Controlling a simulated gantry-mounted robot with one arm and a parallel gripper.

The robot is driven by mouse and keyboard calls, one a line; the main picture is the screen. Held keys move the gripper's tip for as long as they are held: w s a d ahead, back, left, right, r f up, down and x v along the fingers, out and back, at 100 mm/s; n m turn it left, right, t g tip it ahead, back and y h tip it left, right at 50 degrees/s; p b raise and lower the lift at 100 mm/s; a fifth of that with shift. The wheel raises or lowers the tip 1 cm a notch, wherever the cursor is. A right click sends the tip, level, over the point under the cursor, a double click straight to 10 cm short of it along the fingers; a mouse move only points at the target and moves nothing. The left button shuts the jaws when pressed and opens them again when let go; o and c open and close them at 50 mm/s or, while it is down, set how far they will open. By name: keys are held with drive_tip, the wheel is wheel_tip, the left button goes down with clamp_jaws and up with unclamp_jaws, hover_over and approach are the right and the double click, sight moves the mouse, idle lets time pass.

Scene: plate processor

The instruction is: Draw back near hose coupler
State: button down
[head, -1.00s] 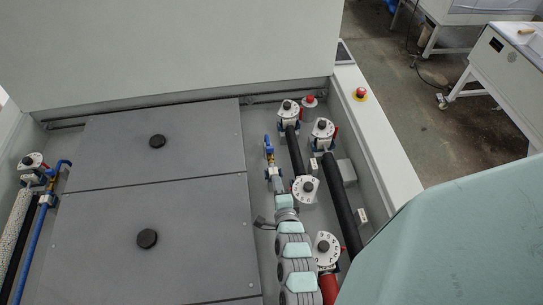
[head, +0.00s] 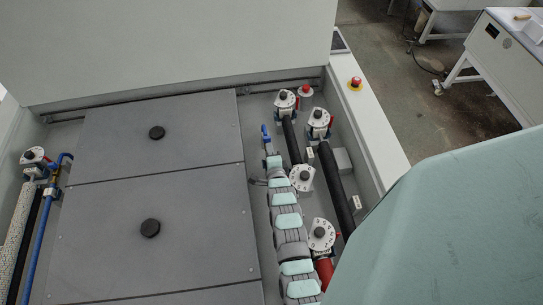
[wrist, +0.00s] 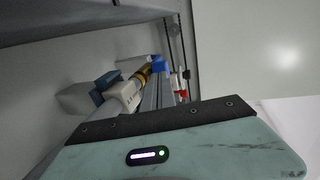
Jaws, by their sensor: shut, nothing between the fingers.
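The coupler line shows in the wrist view as a pale pipe (wrist: 122,103) with a brass-coloured coupler (wrist: 143,74) and a blue part at its far end. In the head view only its blue handle (head: 266,134) shows clearly, just beyond the end of my arm; my arm hides the rest. My gripper (wrist: 163,88) appears as narrow grey fingers beyond the dark plate in the wrist view. It is shut and empty, close beside the pipe. Whether it touches the pipe cannot be told.
Black hoses (head: 335,187) with white dial valves (head: 302,178) run close to the right of my arm. Grey cover panels (head: 100,200) with black knobs lie to the left. A white rim with a red stop button (head: 355,82) bounds the right side. A tall pale wall (head: 170,50) stands behind.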

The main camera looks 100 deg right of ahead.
sight(267, 139)
drive_tip(key=shift+s+d, duration=0.1)
drive_tip(key=shift+d, duration=0.85)
drive_tip(key=shift+f, duration=0.1)
drive_tip(key=shift+d+f, duration=0.1)
drive_tip(key=shift+d, duration=0.2)
drive_tip(key=shift+s+d+b, duration=0.1)
drive_tip(key=shift+d+b, duration=0.9)
drive_tip(key=shift+a, duration=0.1)
drive_tip(key=a, duration=0.5)
drive_tip(key=shift+w, duration=0.2)
drive_tip(key=b+v, duration=0.1)
drive_tip(key=v, duration=0.5)
drive_tip(key=b+v, duration=0.1)
drive_tip(key=v, duration=0.2)
drive_tip(key=shift+r+b, duration=0.3)
